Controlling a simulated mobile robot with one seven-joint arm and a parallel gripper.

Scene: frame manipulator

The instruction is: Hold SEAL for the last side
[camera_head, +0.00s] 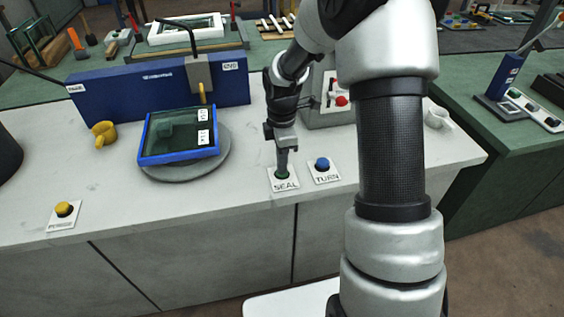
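The SEAL button (283,184) is a white plate with a dark green button near the front of the light worktop. My gripper (282,170) points straight down with its tip at the green button. It looks to be touching the button, but I cannot tell how far the button is pressed. The fingers look close together; no held object shows. A blue frame (146,158) with a dark green pane and white labels lies on a round grey turntable (190,173) to the left. A sealing head (199,75) with a yellow nozzle hangs at the frame's back right edge.
The blue TURN button (322,164) is just right of SEAL. A yellow button (64,209) sits at the front left. A yellow mug (104,133) stands left of the frame, and a white mug (437,118) at the right. A grey box with a red button (341,101) stands behind.

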